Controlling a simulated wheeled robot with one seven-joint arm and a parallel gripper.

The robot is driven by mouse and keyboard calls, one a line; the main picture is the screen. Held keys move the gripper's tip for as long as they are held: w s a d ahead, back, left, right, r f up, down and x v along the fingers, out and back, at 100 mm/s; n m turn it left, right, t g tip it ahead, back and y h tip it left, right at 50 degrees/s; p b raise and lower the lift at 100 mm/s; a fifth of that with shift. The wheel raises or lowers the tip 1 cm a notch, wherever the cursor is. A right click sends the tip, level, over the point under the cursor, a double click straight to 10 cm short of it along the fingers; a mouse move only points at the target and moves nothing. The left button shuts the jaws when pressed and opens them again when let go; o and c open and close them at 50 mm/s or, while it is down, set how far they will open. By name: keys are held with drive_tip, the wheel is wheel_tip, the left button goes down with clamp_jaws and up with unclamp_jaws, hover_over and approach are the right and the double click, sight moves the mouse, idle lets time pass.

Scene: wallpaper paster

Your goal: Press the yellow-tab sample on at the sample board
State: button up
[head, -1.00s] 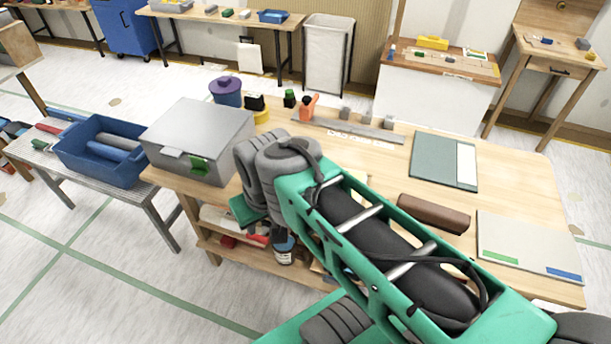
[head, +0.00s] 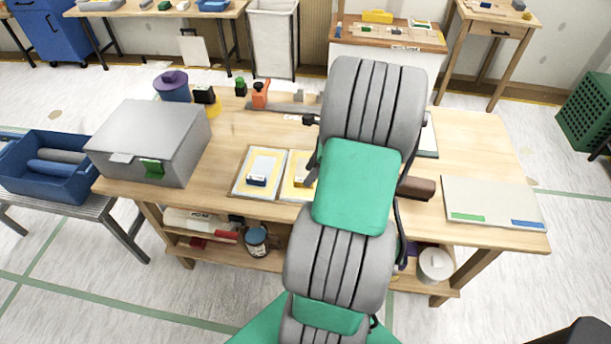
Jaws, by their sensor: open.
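Two pale cards with yellow borders lie side by side on the wooden table. The left card (head: 262,165) has a dark blue tab. The right card (head: 290,184) shows a small yellow tab and is partly covered by my arm. A pale flat board (head: 490,195) with a green and a blue strip lies at the table's right; I cannot tell whether it is the sample board. A dark teal board (head: 432,140) is mostly hidden behind my arm. My gripper (head: 312,168) shows only as a grey edge over the right card; the rest is hidden by my arm.
A grey metal box (head: 150,140) stands at the table's left. A purple-lidded pot (head: 172,86), an orange tool (head: 260,95) and a ruler-like strip (head: 275,107) are at the back. A brown roller-like block (head: 418,188) lies right of my arm. The table (head: 490,145) has free room at right.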

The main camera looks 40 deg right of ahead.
drive_tip(key=x, duration=0.4)
drive_tip(key=shift+d+f, duration=0.1)
drive_tip(key=shift+d, duration=0.05)
drive_tip(key=shift+c, duration=0.4)
clamp_jaws()
